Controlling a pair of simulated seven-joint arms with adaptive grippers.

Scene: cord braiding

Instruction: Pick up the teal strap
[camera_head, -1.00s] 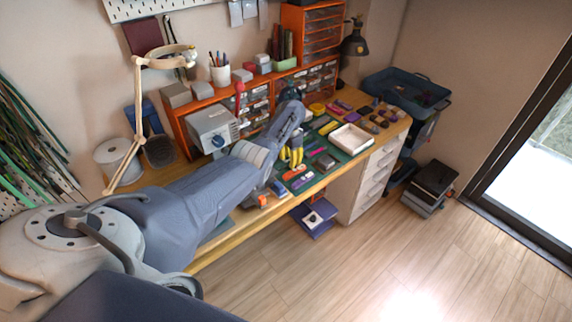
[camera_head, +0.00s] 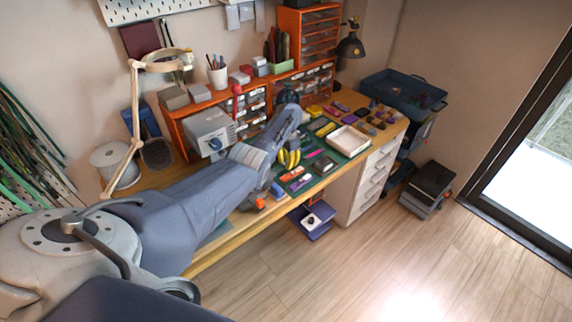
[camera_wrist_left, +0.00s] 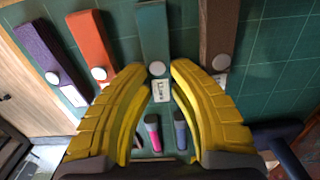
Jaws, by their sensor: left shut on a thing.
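The teal strap (camera_wrist_left: 153,32) lies on the green mat in the left wrist view. Its end has a white round snap and a white label between my yellow fingertips. My left gripper (camera_wrist_left: 159,72) is shut on that end. In the head view the left gripper (camera_head: 289,158) is low over the mat, and I cannot make out the teal strap there. My right gripper is in neither view.
An orange strap (camera_wrist_left: 90,42) and a purple strap (camera_wrist_left: 45,55) lie left of the teal one; a brown strap (camera_wrist_left: 219,35) lies right. A white tray (camera_head: 349,140) stands farther along the bench. Orange drawers (camera_head: 310,37) line the back.

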